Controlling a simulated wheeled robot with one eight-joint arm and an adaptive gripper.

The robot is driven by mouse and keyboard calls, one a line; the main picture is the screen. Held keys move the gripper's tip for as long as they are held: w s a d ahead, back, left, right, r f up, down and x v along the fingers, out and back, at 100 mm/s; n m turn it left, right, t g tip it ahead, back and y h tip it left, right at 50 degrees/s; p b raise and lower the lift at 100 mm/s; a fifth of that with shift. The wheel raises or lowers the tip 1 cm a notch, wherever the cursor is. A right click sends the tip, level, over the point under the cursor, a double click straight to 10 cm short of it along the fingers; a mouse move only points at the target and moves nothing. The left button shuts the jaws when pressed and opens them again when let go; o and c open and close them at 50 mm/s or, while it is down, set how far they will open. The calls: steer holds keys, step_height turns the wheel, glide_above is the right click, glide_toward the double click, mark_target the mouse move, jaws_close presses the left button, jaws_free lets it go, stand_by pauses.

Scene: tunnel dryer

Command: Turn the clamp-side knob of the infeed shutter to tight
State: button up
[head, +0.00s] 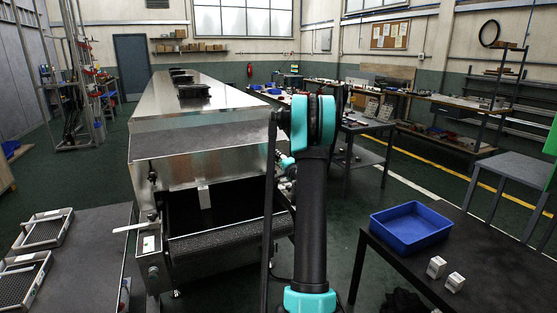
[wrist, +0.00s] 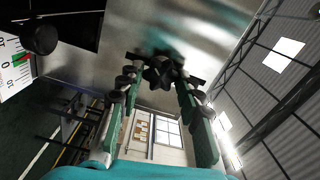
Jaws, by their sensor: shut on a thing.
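In the wrist view a black lobed knob (wrist: 160,72) sits on the brushed metal wall of the dryer, between my gripper's fingertips. My gripper (wrist: 158,80) is shut on this knob, with its dark pads on either side. A second, round black knob (wrist: 40,38) stands apart at upper left, near a white scale (wrist: 14,66) with red and green marks. In the head view the dryer's infeed opening (head: 230,205) is dark. My arm hides most of my gripper and the held knob there. Whether the knob is tight cannot be told.
The long metal dryer (head: 220,125) fills the middle left. A dark table (head: 385,270) with a blue tray (head: 411,228) and two small white blocks stands at right. A grey table (head: 90,250) with mesh trays stands at left. Open floor lies between dryer and right benches.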

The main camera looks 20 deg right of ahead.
steer(key=m, duration=0.4)
steer(key=shift+f+m, duration=0.15)
steer(key=shift+m, duration=0.15)
steer(key=m, duration=0.4)
steer(key=shift+m, duration=0.4)
steer(key=o, duration=1.1)
steer(key=shift+o, duration=0.2)
steer(key=shift+s, duration=0.1)
steer(key=s, duration=1.2)
steer(key=shift+d, duration=0.2)
